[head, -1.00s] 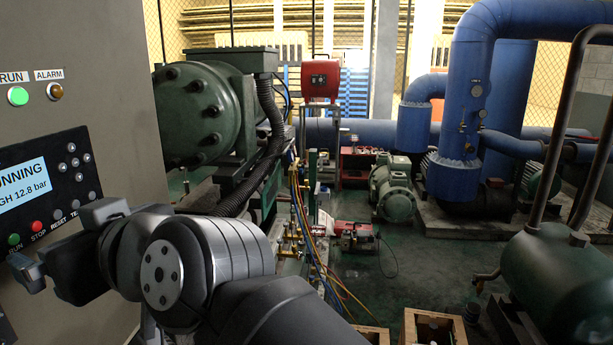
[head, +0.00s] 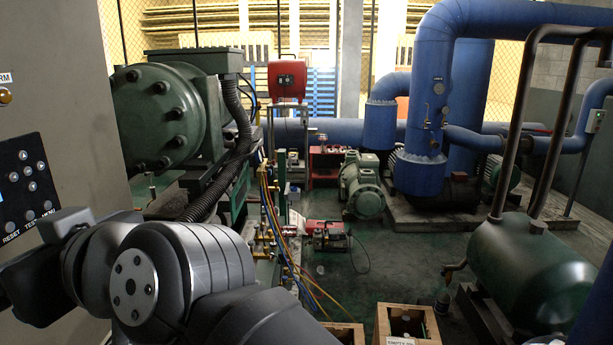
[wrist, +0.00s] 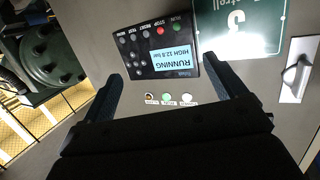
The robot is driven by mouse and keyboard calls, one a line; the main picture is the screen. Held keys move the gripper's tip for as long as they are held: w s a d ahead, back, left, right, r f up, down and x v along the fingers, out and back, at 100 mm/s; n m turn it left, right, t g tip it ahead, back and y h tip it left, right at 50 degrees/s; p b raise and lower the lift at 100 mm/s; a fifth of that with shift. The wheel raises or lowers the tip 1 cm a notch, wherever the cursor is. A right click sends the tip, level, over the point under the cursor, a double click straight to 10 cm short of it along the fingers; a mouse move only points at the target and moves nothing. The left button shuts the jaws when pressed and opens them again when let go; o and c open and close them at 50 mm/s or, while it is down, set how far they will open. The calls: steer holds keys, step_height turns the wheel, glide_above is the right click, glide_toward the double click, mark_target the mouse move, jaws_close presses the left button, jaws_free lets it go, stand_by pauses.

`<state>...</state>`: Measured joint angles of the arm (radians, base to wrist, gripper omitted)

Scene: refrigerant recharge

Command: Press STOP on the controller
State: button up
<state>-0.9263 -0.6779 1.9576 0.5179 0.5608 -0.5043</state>
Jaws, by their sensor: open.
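The controller (wrist: 178,66) is a black panel on a grey cabinet, upside down in the wrist view. Its lit screen reads RUNNING, HIGH 12.8 bar. The red STOP button (wrist: 160,30) sits in its button row, beside the green RUN button (wrist: 177,28). My gripper (wrist: 160,67) is open and empty, with its fingers to either side of the controller's lower part in the picture; the gap to the panel cannot be told. In the head view only the controller's right edge (head: 28,185) shows, with RESET and TEST; STOP is out of frame there.
A green lamp (wrist: 167,98) and an amber lamp (wrist: 150,96) are on the cabinet. A green sign (wrist: 240,22) and a handle (wrist: 297,72) are beside the controller. A green compressor (head: 160,115) stands right of the cabinet, with hoses and open floor (head: 400,255) beyond.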

jaws_close()
stand_by(1.4)
